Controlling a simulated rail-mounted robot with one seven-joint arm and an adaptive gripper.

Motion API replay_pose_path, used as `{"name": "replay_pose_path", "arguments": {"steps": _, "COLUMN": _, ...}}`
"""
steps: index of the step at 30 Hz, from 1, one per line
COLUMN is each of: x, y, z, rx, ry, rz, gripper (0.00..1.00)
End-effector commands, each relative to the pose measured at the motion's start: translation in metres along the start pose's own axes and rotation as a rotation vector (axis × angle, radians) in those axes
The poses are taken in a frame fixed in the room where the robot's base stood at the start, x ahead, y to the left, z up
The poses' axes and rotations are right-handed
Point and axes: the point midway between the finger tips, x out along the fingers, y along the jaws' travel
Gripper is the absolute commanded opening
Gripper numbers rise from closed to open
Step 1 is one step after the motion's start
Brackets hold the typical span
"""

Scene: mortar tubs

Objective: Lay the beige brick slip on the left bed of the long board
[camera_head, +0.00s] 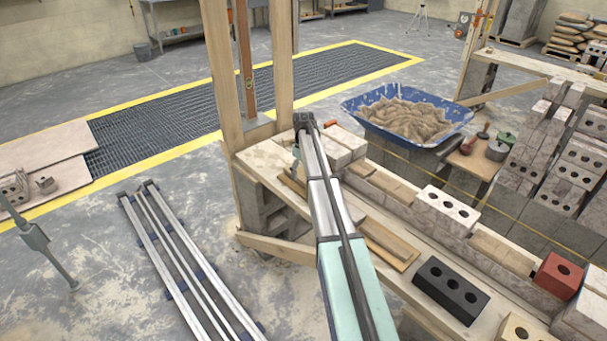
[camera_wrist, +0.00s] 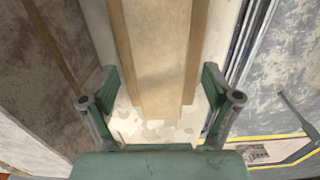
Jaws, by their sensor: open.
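The long board (camera_head: 391,246) lies along the wooden bench top, partly hidden under my arm. Its far end shows left of the arm. In the wrist view a long beige, wood-edged piece (camera_wrist: 158,60), apparently this board, runs between and below my fingers. My gripper (camera_wrist: 160,82) is open, with nothing clearly held. In the head view my gripper (camera_head: 298,158) is over the far end of the bench, mostly hidden by my arm. A beige holed brick (camera_head: 519,329) is cut off at the bottom right; I cannot tell whether it is the slip.
A black brick (camera_head: 450,290), a whitish brick (camera_head: 447,206) and a red brick (camera_head: 558,276) stand on the bench and low wall. Timber posts (camera_head: 223,75) rise at its far end. A blue tub (camera_head: 405,112) of mortar stands behind. Metal rails (camera_head: 185,260) lie on the floor left.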

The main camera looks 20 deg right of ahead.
Motion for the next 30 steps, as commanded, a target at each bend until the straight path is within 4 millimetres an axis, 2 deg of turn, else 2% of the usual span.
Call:
{"name": "replay_pose_path", "arguments": {"steps": 12, "x": -0.077, "y": 0.001, "z": -0.001, "rx": 0.0, "ry": 0.002, "rz": 0.002, "gripper": 0.88}}
{"name": "replay_pose_path", "arguments": {"steps": 19, "x": -0.103, "y": 0.0, "z": 0.0, "rx": 0.0, "ry": 0.001, "rz": 0.001, "gripper": 0.88}}
{"name": "replay_pose_path", "arguments": {"steps": 22, "x": -0.107, "y": 0.0, "z": 0.0, "rx": 0.0, "ry": 0.001, "rz": 0.001, "gripper": 0.88}}
{"name": "replay_pose_path", "arguments": {"steps": 25, "x": -0.102, "y": -0.006, "z": 0.003, "rx": 0.002, "ry": 0.0, "rz": 0.0, "gripper": 0.88}}
{"name": "replay_pose_path", "arguments": {"steps": 28, "x": -0.083, "y": -0.025, "z": 0.012, "rx": 0.012, "ry": -0.002, "rz": -0.001, "gripper": 0.88}}
{"name": "replay_pose_path", "arguments": {"steps": 30, "x": -0.062, "y": -0.047, "z": 0.022, "rx": 0.025, "ry": -0.002, "rz": -0.001, "gripper": 0.88}}
